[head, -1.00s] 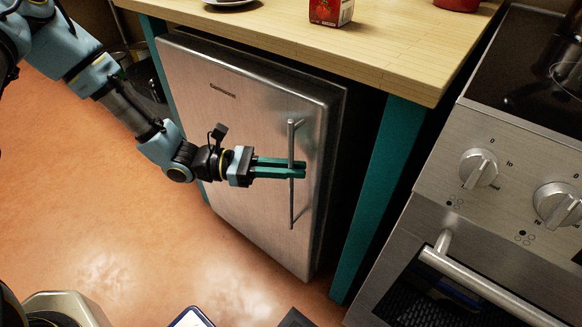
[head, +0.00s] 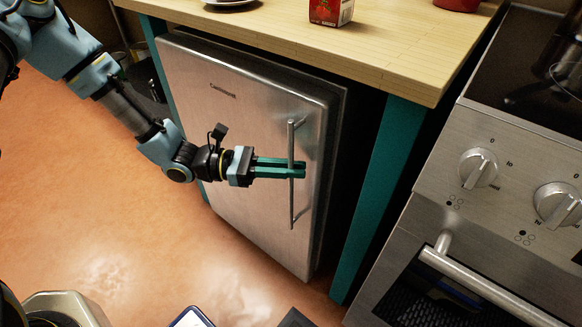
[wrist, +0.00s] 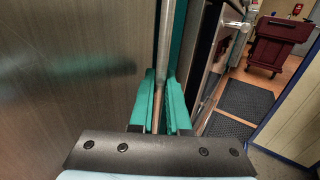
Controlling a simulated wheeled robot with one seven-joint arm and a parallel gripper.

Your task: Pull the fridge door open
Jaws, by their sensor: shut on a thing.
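The fridge door (head: 225,135) is a brushed steel panel under the wooden counter. It also fills the left of the wrist view (wrist: 60,70). A narrow dark gap shows between its right edge and the fridge body, and I cannot tell whether the door is slightly ajar. Its vertical bar handle (head: 291,205) is on the right side of the door. My gripper (head: 296,168) reaches in from the left, its teal fingers shut on the handle near mid-height. In the wrist view, the handle (wrist: 164,50) runs between the two fingers (wrist: 160,105).
The wooden counter (head: 390,55) overhangs the fridge, with a red carton (head: 328,11) on it. A teal counter leg (head: 375,200) stands right of the fridge. The stove (head: 470,215) with its oven handle is further right. Orange floor (head: 110,220) is clear at left.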

